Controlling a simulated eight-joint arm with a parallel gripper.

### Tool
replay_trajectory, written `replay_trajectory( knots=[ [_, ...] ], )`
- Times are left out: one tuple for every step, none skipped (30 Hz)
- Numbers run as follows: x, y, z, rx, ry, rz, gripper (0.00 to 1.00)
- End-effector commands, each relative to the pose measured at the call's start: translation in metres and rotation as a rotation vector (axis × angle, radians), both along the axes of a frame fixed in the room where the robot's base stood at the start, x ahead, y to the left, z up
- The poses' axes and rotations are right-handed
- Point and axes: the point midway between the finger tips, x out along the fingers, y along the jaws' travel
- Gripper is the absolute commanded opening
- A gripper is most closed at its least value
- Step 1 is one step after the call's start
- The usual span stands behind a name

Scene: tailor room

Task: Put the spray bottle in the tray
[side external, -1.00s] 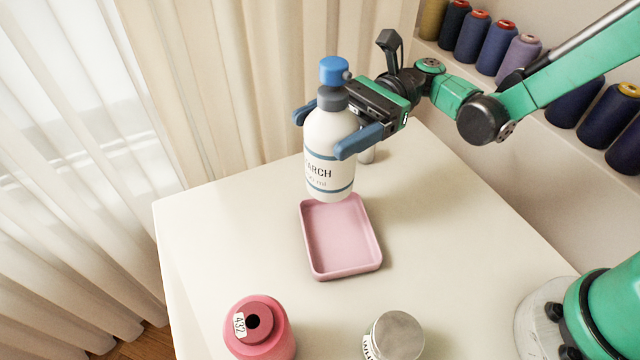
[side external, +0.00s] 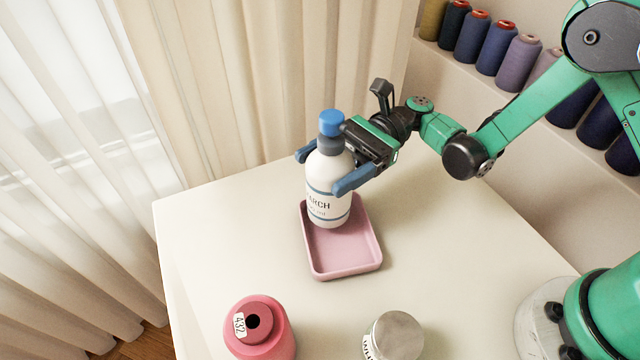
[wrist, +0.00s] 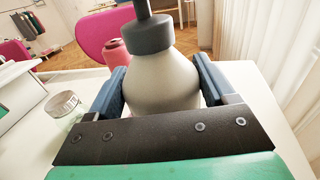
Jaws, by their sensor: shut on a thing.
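The spray bottle (side external: 329,185) is white with a blue top, a grey neck and dark lettering. It is upright in the side view, and its bottom overlaps the back part of the pink tray (side external: 352,262). I cannot tell whether its base touches the tray floor. My gripper (side external: 325,170) is shut on the bottle's body, one blue finger on each side. In the wrist view the bottle (wrist: 160,80) stands between both fingers, and the tray is hidden.
A pink thread cone (side external: 262,335) and a jar with a silver lid (side external: 397,335) stand at the table's front. The white table (side external: 215,235) is clear left and right of the tray. Several thread spools (side external: 497,50) line a shelf behind.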

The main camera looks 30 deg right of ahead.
Motion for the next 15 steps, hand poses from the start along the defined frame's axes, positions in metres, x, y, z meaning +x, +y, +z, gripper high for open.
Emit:
replay_trajectory(
  knots=[
    [0.0, 0.0, -0.0014, 0.001, 0.0, 0.0, 0.0],
    [-0.0001, 0.0, -0.0022, 0.001, 0.0, 0.0, 0.0],
    [-0.0001, 0.0, -0.0034, 0.001, 0.0, 0.0, 0.0],
    [0.0, 0.0, -0.0043, 0.001, 0.0, 0.0, 0.0],
    [0.0, 0.0, -0.0052, 0.001, 0.0, 0.0, 0.0],
    [0.0, 0.0, -0.0064, 0.001, 0.0, 0.0, 0.0],
    [0.0, 0.0, -0.0072, 0.001, 0.0, 0.0, 0.0],
    [0.0, 0.0, -0.008, 0.001, 0.0, 0.0, 0.0],
    [0.0, 0.0, -0.0084, 0.001, 0.0, 0.0, 0.0],
    [0.0, 0.0, -0.0084, 0.001, 0.0, 0.0, 0.0],
    [0.0, 0.0, -0.0082, 0.001, 0.0, 0.0, 0.0],
    [-0.0001, 0.0, -0.0086, 0.0, 0.0, 0.0, 0.85],
    [-0.0001, 0.0, -0.0085, 0.0, 0.0, 0.0, 0.94],
    [0.0, 0.0, -0.0085, 0.0, 0.0, 0.0, 1.0],
    [0.0, 0.0, -0.0085, 0.0, 0.0, 0.0, 1.0]
  ],
)
